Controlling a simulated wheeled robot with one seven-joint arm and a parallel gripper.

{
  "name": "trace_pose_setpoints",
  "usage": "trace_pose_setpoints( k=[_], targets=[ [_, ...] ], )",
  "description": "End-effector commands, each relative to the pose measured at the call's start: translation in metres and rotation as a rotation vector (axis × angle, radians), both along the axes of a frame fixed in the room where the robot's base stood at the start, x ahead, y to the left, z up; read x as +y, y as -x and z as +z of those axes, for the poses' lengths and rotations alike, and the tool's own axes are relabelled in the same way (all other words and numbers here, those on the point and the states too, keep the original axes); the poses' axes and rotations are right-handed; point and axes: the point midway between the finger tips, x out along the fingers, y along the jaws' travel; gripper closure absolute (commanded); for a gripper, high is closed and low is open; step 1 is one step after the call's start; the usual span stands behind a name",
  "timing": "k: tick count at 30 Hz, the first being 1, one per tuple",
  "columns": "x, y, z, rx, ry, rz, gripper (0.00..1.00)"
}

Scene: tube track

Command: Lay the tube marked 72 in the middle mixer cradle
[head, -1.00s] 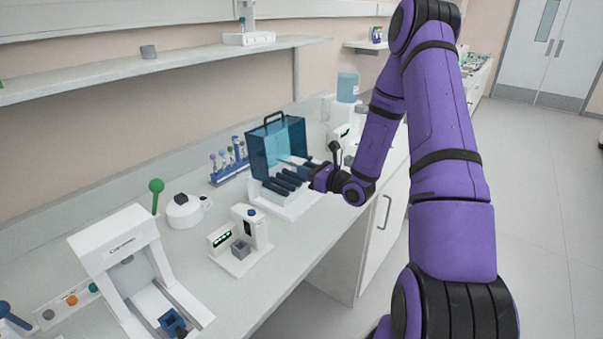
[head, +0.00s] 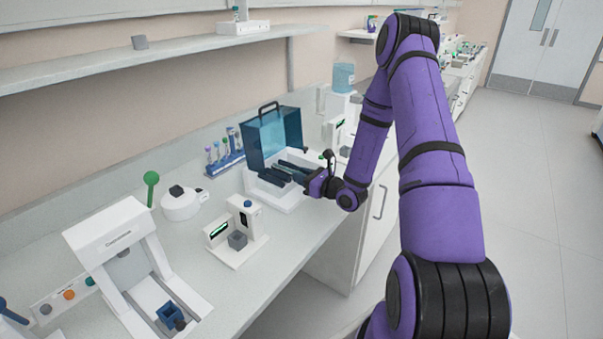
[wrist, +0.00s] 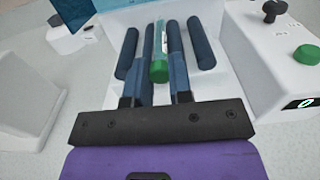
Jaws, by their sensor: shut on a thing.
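A clear tube with a green cap (wrist: 159,71) is between the fingers of my gripper (wrist: 160,75), which is shut on it. The tube points away from me, in line with the rollers, over the middle of the mixer. I cannot read its number, nor tell whether it touches the cradle. The mixer (head: 283,205) has a white base, dark blue rollers (wrist: 202,45) and a raised blue see-through lid (head: 266,143). In the head view my gripper (head: 305,182) is low at the mixer's right side, and the tube is hard to make out.
A rack of capped tubes (head: 224,160) stands behind and left of the mixer. A white device with a grey block (head: 237,240) stands in front left. A white device with a green knob (wrist: 306,55) is close on the right in the wrist view.

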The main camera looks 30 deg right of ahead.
Motion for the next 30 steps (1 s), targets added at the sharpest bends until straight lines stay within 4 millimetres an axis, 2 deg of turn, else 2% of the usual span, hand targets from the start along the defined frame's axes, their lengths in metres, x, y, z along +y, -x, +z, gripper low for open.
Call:
trace_pose_setpoints(
  k=[26, 27, 30],
  targets=[
    [0.0001, 0.0009, -0.0061, 0.000, 0.000, 0.000, 0.93],
    [0.0001, 0.0009, -0.0061, 0.000, 0.000, 0.000, 0.73],
    [0.0001, 0.0009, -0.0061, 0.000, 0.000, 0.000, 0.50]
  ],
)
